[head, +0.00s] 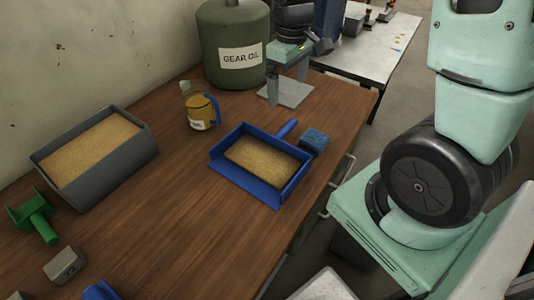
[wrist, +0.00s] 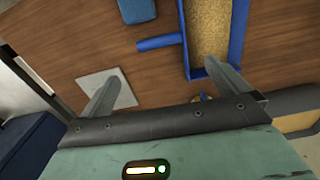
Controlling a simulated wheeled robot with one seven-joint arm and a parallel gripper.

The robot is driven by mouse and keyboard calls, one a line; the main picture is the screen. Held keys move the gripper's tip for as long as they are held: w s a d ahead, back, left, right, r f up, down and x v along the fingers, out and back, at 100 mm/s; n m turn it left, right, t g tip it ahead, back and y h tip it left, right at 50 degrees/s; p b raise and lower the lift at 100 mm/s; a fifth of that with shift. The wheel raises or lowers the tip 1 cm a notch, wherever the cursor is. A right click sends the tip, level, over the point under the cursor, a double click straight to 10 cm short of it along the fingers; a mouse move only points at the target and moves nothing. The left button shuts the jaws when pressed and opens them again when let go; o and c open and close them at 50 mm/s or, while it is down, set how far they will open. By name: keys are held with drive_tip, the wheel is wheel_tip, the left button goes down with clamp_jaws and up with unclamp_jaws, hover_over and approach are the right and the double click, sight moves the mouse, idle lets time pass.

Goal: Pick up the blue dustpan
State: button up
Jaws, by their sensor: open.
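The blue dustpan (head: 249,184) lies on the wooden table in the head view, holding tan granular material. Its handle (head: 287,128) points away toward the back right. In the wrist view the dustpan (wrist: 238,38) is at the top right, and its handle (wrist: 160,41) reaches left from it. My gripper (head: 287,91) is open and empty above the table, beyond the handle's end in the head view. In the wrist view the handle lies ahead of the gap between my gripper's fingers (wrist: 163,71), apart from them. The right finger overlaps the dustpan's edge in the picture.
A blue sponge (head: 314,140) lies close right of the dustpan. A jug (head: 202,113) with a blue handle stands to its left. A gear oil drum (head: 232,30) stands behind. A light plate (head: 294,96) is below my gripper. A grey bin (head: 125,160) stands left.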

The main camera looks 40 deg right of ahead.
sight(285, 128)
wheel_tip(285, 128, down, 14)
drive_tip(key=shift+s+f+p, duration=0.1)
drive_tip(key=shift+p, duration=0.7)
drive_tip(key=c, duration=0.9)
